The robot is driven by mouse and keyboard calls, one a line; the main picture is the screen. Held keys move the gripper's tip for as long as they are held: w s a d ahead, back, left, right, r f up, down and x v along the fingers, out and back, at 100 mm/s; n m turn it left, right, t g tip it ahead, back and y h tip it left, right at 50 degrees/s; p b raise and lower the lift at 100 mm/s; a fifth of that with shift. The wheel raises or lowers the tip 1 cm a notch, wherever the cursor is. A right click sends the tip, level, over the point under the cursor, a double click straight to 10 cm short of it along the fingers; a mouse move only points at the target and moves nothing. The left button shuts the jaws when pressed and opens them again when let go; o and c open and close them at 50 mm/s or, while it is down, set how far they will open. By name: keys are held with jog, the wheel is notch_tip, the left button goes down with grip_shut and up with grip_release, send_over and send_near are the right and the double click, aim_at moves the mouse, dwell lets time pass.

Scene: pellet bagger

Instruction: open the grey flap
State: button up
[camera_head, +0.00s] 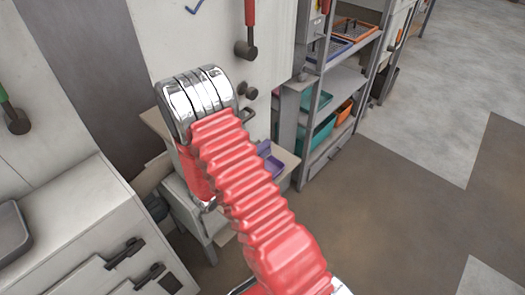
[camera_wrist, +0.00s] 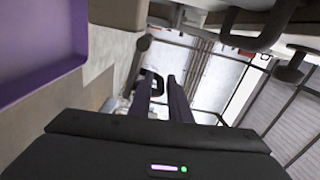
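My gripper (camera_wrist: 161,88) shows in the wrist view with its two dark fingers apart and nothing visible between them. In the head view it is hidden behind my red-sleeved arm. A dark bar handle (camera_wrist: 230,38) is at the top of the wrist view, up and to the right of my fingertips and apart from them. A dark handle also shows beside my wrist in the head view (camera_head: 247,114), low on the pale machine. I cannot tell the grey flap's outline clearly in either view; my arm covers part of the machine's front.
A purple tray (camera_head: 269,160) lies on a ledge beside my arm; it fills the wrist view's upper left (camera_wrist: 38,45). Dark knobs (camera_wrist: 288,67) stick out near the handle. A grey shelf rack (camera_head: 338,85) with bins stands to the right. The floor (camera_head: 400,220) at right is clear.

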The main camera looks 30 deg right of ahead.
jog(key=v, duration=1.3)
jog(key=shift+a, duration=0.3)
jog(key=shift+s+f, duration=0.1)
